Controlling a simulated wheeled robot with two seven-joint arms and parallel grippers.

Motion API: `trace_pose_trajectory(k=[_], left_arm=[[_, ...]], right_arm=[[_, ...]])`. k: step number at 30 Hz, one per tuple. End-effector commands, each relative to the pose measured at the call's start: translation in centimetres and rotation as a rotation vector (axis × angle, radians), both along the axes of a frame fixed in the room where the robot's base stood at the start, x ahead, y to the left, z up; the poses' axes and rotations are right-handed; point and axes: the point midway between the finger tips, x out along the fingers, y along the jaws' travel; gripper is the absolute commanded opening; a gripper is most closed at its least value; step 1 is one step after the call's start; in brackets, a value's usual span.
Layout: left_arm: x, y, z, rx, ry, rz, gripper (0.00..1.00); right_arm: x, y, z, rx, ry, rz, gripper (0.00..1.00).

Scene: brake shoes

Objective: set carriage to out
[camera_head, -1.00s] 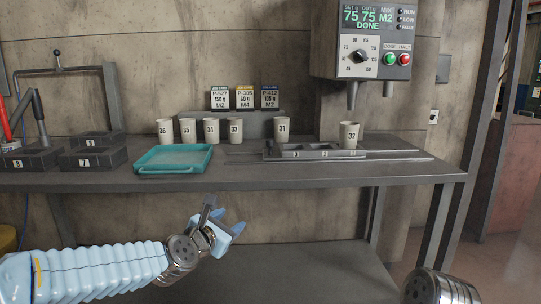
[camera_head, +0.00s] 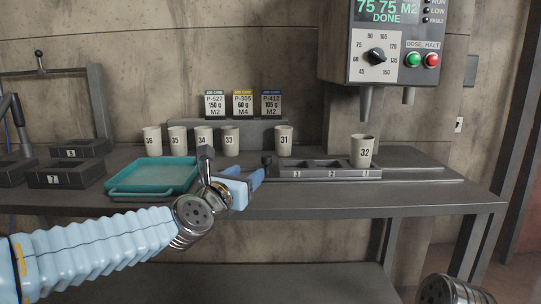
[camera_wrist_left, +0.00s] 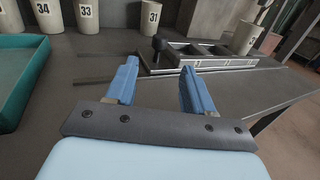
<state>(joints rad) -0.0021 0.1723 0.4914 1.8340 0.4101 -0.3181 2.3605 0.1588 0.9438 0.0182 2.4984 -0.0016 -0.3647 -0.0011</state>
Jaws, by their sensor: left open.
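The grey carriage (camera_head: 315,174) sits on its rail on the bench, with slots marked 3, 2 and 1. Cup 32 (camera_head: 363,151) stands upright in slot 1 at its right end, below a dispenser nozzle (camera_head: 367,103). A dark round knob (camera_head: 267,159) is at the carriage's left end. In the left wrist view the knob (camera_wrist_left: 159,43) shows ahead of and between my fingers, with the carriage (camera_wrist_left: 213,63) to its right. My left gripper (camera_head: 246,177) is open and empty near the bench's front edge, apart from the knob. My right gripper is out of view.
A teal tray (camera_head: 152,192) lies just left of my left gripper. Cup 31 (camera_head: 284,141) stands behind the carriage, and several numbered cups stand farther left. The dispenser (camera_head: 397,45) reads DONE. Bare rail (camera_head: 420,180) extends right of the carriage.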

Motion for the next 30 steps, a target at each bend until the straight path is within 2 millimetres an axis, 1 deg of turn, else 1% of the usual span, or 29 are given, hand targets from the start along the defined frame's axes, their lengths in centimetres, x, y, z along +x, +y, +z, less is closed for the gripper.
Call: trace_pose_trajectory(k=[1,5,6,12,15,18,21,30], left_arm=[[0.7,-0.4,0.3,0.000,0.002,-0.002,0.52],[3.2,-1.5,0.5,-0.002,0.003,-0.003,0.52],[4.1,-1.8,0.5,-0.001,0.004,-0.002,0.52],[8.3,-3.6,0.4,0.000,0.002,-0.002,0.52],[9.9,-4.2,0.3,0.000,0.001,-0.001,0.52],[11.0,-4.6,0.2,0.002,0.001,0.000,0.52],[11.6,-4.9,0.1,0.002,0.000,-0.001,0.52],[11.9,-5.0,0.0,0.002,-0.001,0.000,0.52]], right_arm=[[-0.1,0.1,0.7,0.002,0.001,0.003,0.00],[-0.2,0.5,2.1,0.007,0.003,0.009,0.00],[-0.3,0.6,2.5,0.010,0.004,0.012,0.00],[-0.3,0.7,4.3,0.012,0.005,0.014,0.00],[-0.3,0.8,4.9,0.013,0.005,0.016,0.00],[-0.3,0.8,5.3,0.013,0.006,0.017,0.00],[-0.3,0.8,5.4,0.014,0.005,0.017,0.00],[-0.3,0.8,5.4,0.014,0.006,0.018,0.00]])
